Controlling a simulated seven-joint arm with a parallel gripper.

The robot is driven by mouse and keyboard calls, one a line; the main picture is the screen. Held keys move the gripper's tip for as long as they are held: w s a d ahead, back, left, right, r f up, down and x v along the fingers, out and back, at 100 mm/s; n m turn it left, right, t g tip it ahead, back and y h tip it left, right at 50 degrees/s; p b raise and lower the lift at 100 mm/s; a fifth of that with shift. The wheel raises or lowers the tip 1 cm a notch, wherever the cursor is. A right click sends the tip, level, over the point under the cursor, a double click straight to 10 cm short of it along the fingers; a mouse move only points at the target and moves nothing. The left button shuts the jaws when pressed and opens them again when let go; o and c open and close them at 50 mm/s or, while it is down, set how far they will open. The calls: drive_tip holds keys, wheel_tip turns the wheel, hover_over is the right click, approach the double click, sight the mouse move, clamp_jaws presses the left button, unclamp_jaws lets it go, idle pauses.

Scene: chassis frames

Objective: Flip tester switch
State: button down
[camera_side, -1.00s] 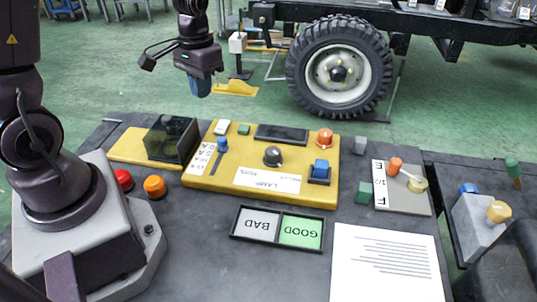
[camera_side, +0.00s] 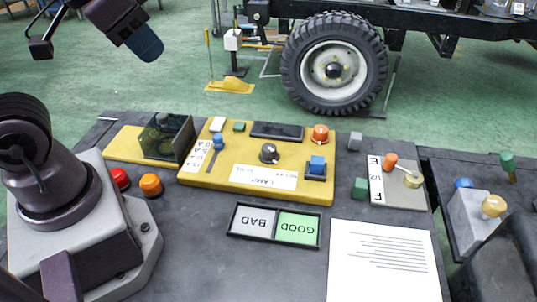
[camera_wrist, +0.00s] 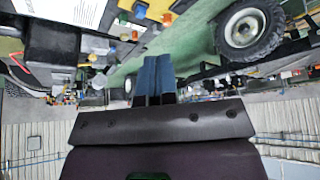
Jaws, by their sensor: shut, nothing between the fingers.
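The yellow tester panel (camera_side: 218,181) lies on the dark table in the side view. It carries a blue square rocker or button (camera_side: 317,165) in a dark mount, a black knob (camera_side: 269,153), an orange button (camera_side: 320,133) and a blue-topped slider (camera_side: 218,142). A grey plate (camera_side: 404,193) at its right bears a lever with an orange end (camera_side: 390,160) and a beige end. My gripper (camera_side: 150,47) is raised high, behind and left of the panel, tilted, touching nothing. Its blue fingers are together and empty in the wrist view (camera_wrist: 156,72).
A clear dark box (camera_side: 166,138) stands left of the panel. Red (camera_side: 119,179) and orange (camera_side: 151,185) buttons, a BAD/GOOD tray (camera_side: 276,244) and a paper sheet (camera_side: 380,262) lie in front. A vehicle wheel (camera_side: 333,68) stands behind the table.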

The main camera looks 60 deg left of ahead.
drive_tip(key=w+a+f+m+g, duration=0.5)
drive_tip(key=w+a+f+m, duration=0.4)
drive_tip(key=w+a+f, duration=0.6)
drive_tip(key=a+f, duration=0.1)
drive_tip(key=a, duration=0.2)
drive_tip(key=shift+w+f+g, duration=0.3)
drive_tip(key=shift+w+f, duration=0.05)
drive_tip(key=shift+f, duration=0.05)
drive_tip(key=shift+r, duration=0.15)
drive_tip(key=shift+r, duration=0.65)
